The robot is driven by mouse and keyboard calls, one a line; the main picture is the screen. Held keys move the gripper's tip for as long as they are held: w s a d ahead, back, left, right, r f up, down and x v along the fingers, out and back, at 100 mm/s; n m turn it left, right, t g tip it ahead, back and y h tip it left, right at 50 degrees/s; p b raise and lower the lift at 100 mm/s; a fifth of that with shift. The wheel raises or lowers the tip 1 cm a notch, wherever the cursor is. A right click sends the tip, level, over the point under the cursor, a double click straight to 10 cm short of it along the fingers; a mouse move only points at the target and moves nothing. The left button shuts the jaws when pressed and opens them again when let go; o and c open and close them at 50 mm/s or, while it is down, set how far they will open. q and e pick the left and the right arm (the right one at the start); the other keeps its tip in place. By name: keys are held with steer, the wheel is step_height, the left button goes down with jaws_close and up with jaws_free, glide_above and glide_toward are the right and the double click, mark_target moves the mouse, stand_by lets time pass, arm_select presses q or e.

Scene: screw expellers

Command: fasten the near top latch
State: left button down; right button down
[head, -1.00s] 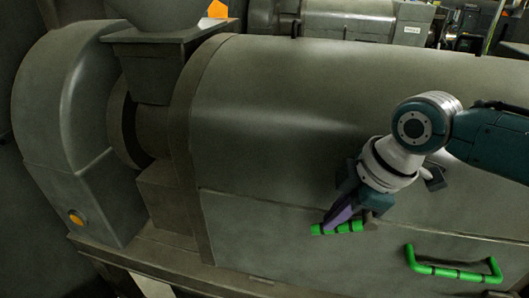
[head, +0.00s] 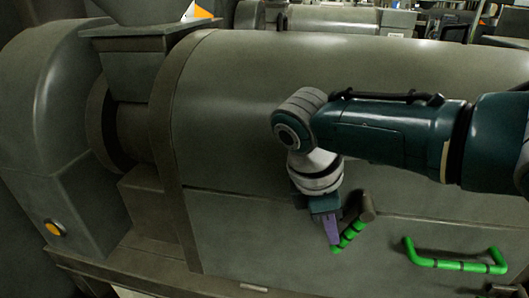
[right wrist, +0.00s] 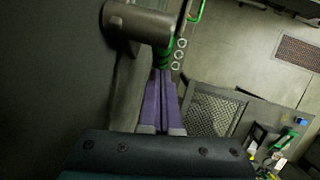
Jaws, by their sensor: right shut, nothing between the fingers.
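The near top latch (head: 350,233) is a green banded lever on a grey round pivot (head: 367,207), on the front of the large grey machine housing. The lever slants down and left from the pivot. My right gripper (head: 334,238) has purple fingers, shut and empty, at the left side of the lever near its lower end; they appear to touch it. In the right wrist view the shut fingers (right wrist: 162,85) point at the green lever (right wrist: 164,54), beside the grey pivot (right wrist: 140,22). The lever's far end is partly hidden there. My left gripper is not in view.
A green U-shaped handle (head: 455,265) sits on the lower panel right of the latch. A hopper (head: 135,50) stands over the machine's left end. The wrist view shows a mesh panel (right wrist: 215,110) beyond the fingers. The front panel left of the latch is clear.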

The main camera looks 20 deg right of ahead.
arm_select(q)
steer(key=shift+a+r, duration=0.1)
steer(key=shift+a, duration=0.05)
arm_select(e)
steer(key=shift+s+d+f, duration=0.3)
steer(key=shift+d+f, duration=0.1)
steer(key=shift+f, duration=0.15)
steer(key=shift+d+f, duration=0.15)
stand_by(0.5)
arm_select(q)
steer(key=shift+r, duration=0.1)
